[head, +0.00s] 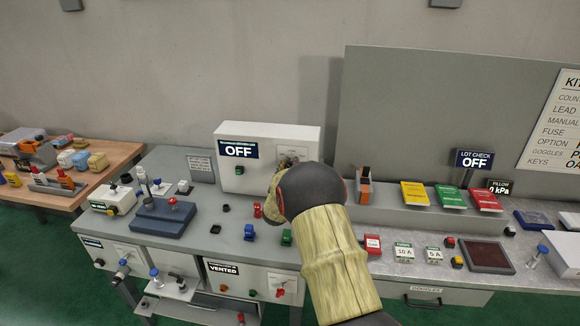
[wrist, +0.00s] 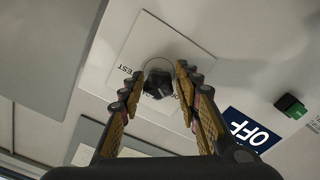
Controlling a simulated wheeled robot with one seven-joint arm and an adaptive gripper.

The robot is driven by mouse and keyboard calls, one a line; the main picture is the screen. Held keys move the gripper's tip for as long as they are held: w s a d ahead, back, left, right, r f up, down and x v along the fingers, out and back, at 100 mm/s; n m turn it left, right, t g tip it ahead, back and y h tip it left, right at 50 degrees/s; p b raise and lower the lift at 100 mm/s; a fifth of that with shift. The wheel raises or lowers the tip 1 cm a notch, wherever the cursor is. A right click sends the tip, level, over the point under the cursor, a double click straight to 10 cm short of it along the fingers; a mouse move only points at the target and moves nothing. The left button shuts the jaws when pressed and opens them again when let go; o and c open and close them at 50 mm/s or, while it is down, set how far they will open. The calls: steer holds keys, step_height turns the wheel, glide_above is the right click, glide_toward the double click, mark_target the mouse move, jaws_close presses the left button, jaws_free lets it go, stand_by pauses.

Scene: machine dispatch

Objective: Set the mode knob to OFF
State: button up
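The mode knob (wrist: 158,84) is black and sits on a pale square plate (wrist: 192,52) on the front of a white box (head: 307,137). The box carries a dark label reading OFF (head: 238,150), which shows turned in the wrist view (wrist: 250,130). In the wrist view my gripper (wrist: 159,74) is open, with one finger on each side of the knob and small gaps visible. Lettering ending in "EST" shows left of the knob; lettering on the right is partly hidden by a finger. In the head view my arm hides the knob.
A green button (head: 239,170) is on the box below the label, also in the wrist view (wrist: 291,105). A grey bench (head: 160,232) with small switches and fixtures lies below. Right of my arm stand an orange-and-grey item (head: 365,187) and coloured packets (head: 449,196).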

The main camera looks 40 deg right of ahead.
steer(key=shift+o, duration=1)
steer(key=v, duration=1.2)
steer(key=w+a+r+n+t+y, duration=0.1)
steer(key=a+r+y, duration=0.2)
steer(key=a, duration=0.3)
steer(key=w+a+r+t+y, duration=0.1)
steer(key=w+a+r+y, duration=0.15)
steer(key=a, duration=0.25)
steer(key=s+a+r+n+g+y, duration=0.1)
steer(key=s+a+r+y, duration=0.15)
steer(key=a, duration=0.35)
steer(key=s+a+r+n+y, duration=0.1)
steer(key=s+a+r+y, duration=0.2)
steer(key=a, duration=0.4)
steer(key=s+a+g+y, duration=0.25)
steer(key=s+a, duration=0.55)
steer(key=s, duration=0.5)
steer(key=s+a+f+g, duration=0.1)
steer(key=s+g, duration=0.1)
steer(key=s, duration=0.7)
steer(key=s+a+f+g, duration=0.1)
steer(key=s+f+g, duration=0.1)
steer(key=s, duration=0.8)
steer(key=shift+a+g, duration=0.35)
